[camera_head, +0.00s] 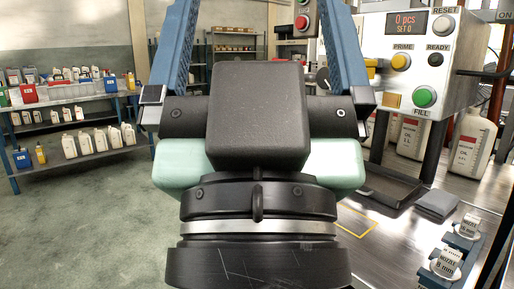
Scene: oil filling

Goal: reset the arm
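My gripper (262,22) fills the middle of the head view, seen from behind its dark wrist and body. Its two blue fingers stand wide apart, rising at left and right towards the top edge. No object shows between them. The fingertips are at or beyond the top edge of the picture. My gripper hides part of the workbench and the floor behind it.
At right, a white control box (411,60) reads "0 pcs" above the steel workbench (400,245). A dark tray (400,190), grey block (437,204), white nozzle pieces (446,263) and bottles (470,143) are there. Stocked shelves (75,98) stand left; floor (75,220) is clear.

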